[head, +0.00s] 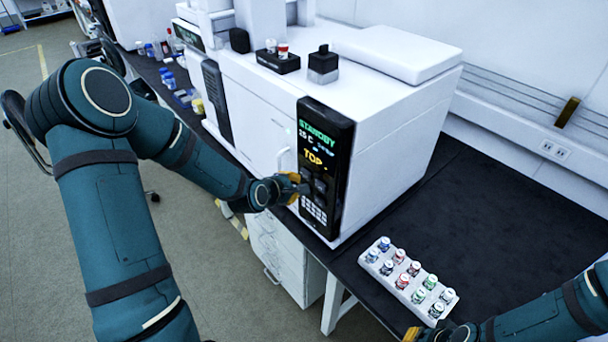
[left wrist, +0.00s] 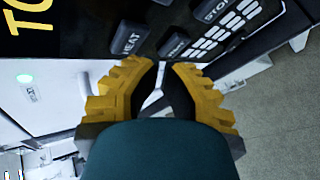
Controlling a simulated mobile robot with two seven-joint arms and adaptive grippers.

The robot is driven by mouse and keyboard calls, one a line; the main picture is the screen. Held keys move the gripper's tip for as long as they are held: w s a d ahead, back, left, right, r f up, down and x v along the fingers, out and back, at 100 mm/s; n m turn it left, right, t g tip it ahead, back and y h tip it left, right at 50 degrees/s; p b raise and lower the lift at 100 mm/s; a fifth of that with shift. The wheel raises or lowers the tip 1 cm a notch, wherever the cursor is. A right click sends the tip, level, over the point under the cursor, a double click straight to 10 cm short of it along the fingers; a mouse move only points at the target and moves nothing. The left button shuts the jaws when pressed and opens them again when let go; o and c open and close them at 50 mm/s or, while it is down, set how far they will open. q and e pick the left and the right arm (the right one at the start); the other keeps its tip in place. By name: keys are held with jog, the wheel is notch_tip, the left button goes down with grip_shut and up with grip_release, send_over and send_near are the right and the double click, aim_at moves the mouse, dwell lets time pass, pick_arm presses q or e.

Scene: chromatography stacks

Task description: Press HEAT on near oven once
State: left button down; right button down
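The near oven (head: 375,110) is a large white box on the dark bench. Its black front panel (head: 338,150) reads STANDBY in green and TOP in yellow. In the left wrist view the dark HEAT button (left wrist: 129,40) lies just beyond the fingertips, left of a second dark button (left wrist: 173,46) and a STOP button (left wrist: 215,10). My left gripper (left wrist: 164,66) has yellow and black fingers with a narrow gap between the tips and nothing held. In the head view it is at the panel's left edge; contact cannot be told. My right gripper (head: 412,333) barely shows at the bottom edge.
A white rack (head: 408,280) of several capped vials lies on the bench right of the oven. A black vial holder (head: 278,60) and a black-capped block (head: 323,65) sit on top of the oven. Small bottles (head: 165,50) stand at the back left.

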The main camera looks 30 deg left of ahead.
pick_arm(q)
jog(key=shift+w, duration=0.15)
dwell(0.6)
jog(key=shift+w+d, duration=0.2)
jog(key=shift+w, duration=0.05)
jog(key=shift+w+d+b, duration=0.15)
jog(key=shift+w+b, duration=0.15)
jog(key=shift+w, duration=0.1)
dwell(0.9)
jog(key=shift+s, duration=0.1)
jog(key=shift+s+a, duration=0.3)
jog(key=shift+s, duration=0.4)
jog(key=s, duration=0.1)
jog(key=s+a, duration=0.1)
jog(key=s, duration=0.1)
jog(key=s+a+p, duration=0.1)
jog(key=shift+s, duration=0.35)
